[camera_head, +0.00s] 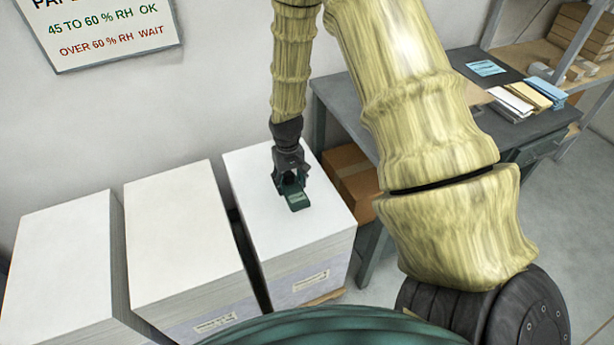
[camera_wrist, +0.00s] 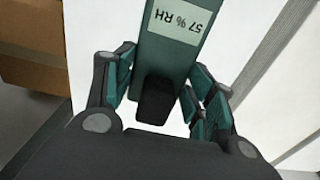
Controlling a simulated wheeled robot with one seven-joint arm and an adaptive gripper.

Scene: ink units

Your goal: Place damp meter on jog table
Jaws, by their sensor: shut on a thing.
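The damp meter (camera_head: 297,201) is a small green device at the top of the rightmost paper stack (camera_head: 250,172). In the wrist view the damp meter (camera_wrist: 172,58) shows a pale label reading "57 % RH", upside down. My gripper (camera_head: 290,182) is shut on it, with fingers on both sides of its dark end (camera_wrist: 154,100). I cannot tell whether the meter touches the paper or is just above it. Which piece of furniture is the jog table is not marked; a dark grey table (camera_head: 335,92) stands behind and right, partly hidden by my arm.
Two more white paper stacks (camera_head: 180,232) (camera_head: 62,235) stand to the left, with narrow gaps between. Paper piles (camera_head: 520,98) and a blue card (camera_head: 486,67) lie on the table's right. A sign (camera_head: 103,30) hangs on the wall.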

